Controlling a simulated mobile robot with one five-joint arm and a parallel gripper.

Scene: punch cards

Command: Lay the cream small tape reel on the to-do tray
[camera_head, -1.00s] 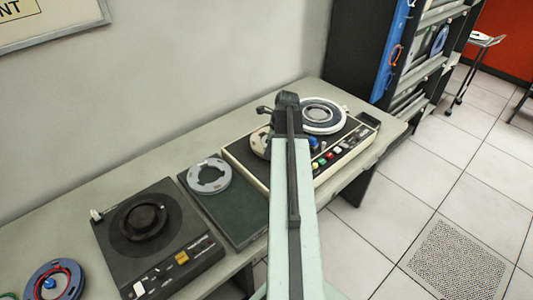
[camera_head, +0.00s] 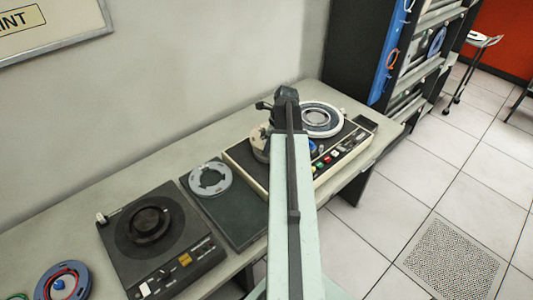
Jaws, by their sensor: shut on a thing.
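A cream reel (camera_head: 258,144) shows at the left end of the tape machine, mostly hidden behind my arm; it looks like the small tape reel. My gripper (camera_head: 286,112) is over the machine, with its fingers hidden behind my own arm. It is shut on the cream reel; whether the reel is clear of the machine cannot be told. A flat dark tray (camera_head: 238,216) lies left of the machine, with a grey reel (camera_head: 210,180) at its back end. It may be the to-do tray; no label can be read.
The cream-edged tape machine (camera_head: 330,165) bears a white-rimmed reel (camera_head: 321,119) on its right. A dark device (camera_head: 185,262) with a black disc stands left of the tray. A blue-grey reel (camera_head: 72,276) lies at the bottom left. The tray's front part is bare.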

